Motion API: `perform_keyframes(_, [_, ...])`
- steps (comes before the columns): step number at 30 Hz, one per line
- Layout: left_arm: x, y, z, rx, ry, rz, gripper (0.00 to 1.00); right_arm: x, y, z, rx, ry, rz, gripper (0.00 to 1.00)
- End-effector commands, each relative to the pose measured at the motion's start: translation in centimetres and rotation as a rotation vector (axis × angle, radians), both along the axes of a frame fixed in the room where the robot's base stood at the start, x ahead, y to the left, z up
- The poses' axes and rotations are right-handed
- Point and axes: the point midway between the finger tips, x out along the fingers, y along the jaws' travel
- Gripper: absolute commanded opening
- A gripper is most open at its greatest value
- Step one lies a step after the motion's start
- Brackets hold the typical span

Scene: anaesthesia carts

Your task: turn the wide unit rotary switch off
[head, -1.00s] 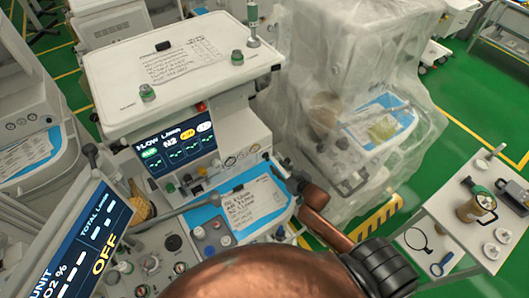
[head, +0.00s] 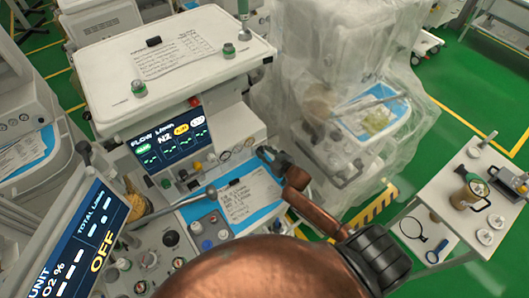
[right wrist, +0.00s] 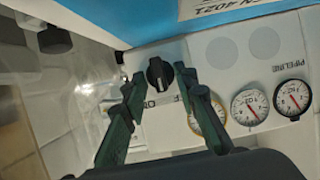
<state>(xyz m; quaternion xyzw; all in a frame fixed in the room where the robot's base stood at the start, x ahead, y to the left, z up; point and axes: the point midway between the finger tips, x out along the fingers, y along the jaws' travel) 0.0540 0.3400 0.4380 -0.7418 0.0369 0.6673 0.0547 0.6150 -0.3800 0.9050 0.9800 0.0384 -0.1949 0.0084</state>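A black rotary switch (right wrist: 160,73) with a pale pointer mark sits on the white front panel in the right wrist view. Lettering beside it is partly hidden by a finger. My right gripper (right wrist: 166,92) is open, with one dark green finger on each side of the switch and the switch showing just beyond the gap between the tips. I cannot tell whether they touch it. In the head view my right gripper (head: 266,155) is at the right end of the gauge row on the middle cart (head: 107,100), and the switch is not distinguishable there. My left gripper is not in view.
Several round gauges (right wrist: 250,106) lie right of the switch. A blue-edged work surface with a paper (head: 245,195) lies below the gripper. A plastic-wrapped unit (head: 335,60) stands to the right. A display (head: 85,240) reading OFF is at lower left.

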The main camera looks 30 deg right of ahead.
Motion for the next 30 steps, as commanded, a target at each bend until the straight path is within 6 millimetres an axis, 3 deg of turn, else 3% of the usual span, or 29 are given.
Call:
perform_keyframes(11, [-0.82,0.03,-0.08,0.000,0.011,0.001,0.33,0.01,0.04,0.00,0.000,0.000,0.000,0.00])
perform_keyframes(23, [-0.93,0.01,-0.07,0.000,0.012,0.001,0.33,0.04,0.11,-0.01,-0.013,-0.001,0.001,0.00])
perform_keyframes(30, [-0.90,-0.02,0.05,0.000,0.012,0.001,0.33,0.02,0.29,-0.06,-0.109,-0.009,-0.001,0.00])
